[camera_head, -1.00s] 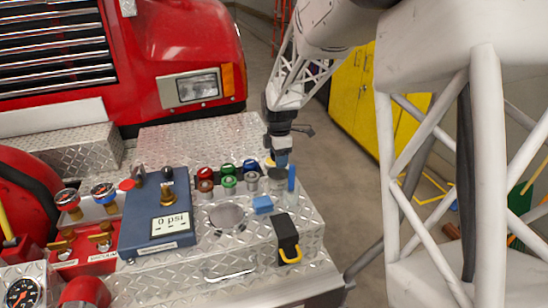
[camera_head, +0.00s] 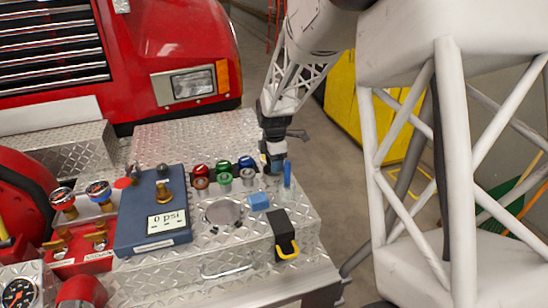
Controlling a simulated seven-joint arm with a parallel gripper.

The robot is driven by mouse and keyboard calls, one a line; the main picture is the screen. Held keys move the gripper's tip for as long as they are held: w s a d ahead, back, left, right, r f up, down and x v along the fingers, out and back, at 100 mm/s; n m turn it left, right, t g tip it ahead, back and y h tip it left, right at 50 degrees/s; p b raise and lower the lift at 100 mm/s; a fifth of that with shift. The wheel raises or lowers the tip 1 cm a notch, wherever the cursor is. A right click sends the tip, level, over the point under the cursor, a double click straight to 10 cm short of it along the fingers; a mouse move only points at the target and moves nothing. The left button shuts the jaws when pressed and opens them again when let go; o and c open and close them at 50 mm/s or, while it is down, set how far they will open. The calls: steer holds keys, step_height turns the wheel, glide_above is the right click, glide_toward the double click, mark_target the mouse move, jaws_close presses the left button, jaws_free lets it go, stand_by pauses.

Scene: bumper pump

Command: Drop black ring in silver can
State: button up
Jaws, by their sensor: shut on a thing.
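My gripper (camera_head: 274,166) points down over the back right of the diamond-plate deck, just left of an upright blue stick (camera_head: 287,174). It is shut on a small dark thing, taken as the black ring, which the fingers mostly hide. A row of small cans stands left of the gripper: a red-brown one (camera_head: 201,183), a green one (camera_head: 225,183) and a silver can (camera_head: 247,177), nearest to the gripper. I cannot tell whether anything is inside the silver can.
Red, green and blue caps (camera_head: 223,167) stand behind the cans. A round grey plate (camera_head: 222,212), a blue block (camera_head: 259,202) and a black box with a yellow handle (camera_head: 282,235) lie in front. A blue gauge box (camera_head: 153,215) stands left. The deck behind is clear.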

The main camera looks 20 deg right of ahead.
steer(key=shift+f, duration=0.75)
